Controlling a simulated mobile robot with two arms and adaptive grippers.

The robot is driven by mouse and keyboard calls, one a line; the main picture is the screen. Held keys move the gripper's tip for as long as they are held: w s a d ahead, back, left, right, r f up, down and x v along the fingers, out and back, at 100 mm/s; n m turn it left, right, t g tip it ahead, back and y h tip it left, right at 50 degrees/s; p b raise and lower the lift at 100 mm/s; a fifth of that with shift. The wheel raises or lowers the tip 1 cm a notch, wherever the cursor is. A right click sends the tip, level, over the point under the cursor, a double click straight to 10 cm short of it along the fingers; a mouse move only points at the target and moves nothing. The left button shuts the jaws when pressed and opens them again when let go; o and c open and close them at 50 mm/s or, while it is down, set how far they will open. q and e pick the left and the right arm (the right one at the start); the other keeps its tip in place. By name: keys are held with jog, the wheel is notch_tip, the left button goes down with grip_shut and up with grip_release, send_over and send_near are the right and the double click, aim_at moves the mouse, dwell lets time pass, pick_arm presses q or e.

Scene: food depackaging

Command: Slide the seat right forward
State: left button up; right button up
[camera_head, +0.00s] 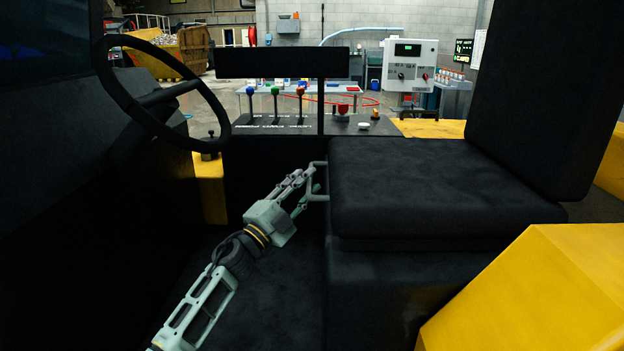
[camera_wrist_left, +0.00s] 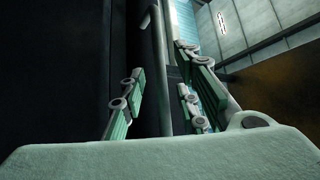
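The black seat has a wide cushion (camera_head: 430,190) and an upright backrest (camera_head: 545,90) on its right in the head view. A thin grey bar handle (camera_head: 315,165) sticks out from the cushion's left side; it appears as a grey bar (camera_wrist_left: 161,70) in the left wrist view. My left gripper (camera_head: 308,180) is at this handle, its fingers spread. In the wrist view the bar lies between the fingers (camera_wrist_left: 160,85), with a visible gap on the left finger's side. Contact on the right side is unclear. My right gripper is not in view.
A black steering wheel (camera_head: 160,95) stands at the left. Behind the seat's far side is a console with several coloured levers (camera_head: 276,100) and a red button (camera_head: 343,109). A yellow body panel (camera_head: 540,290) is at the lower right. Dark floor lies left of the seat.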

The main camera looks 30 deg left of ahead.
pick_arm(q)
jog(key=shift+x, duration=1.15)
jog(key=shift+c, duration=0.5)
grip_shut()
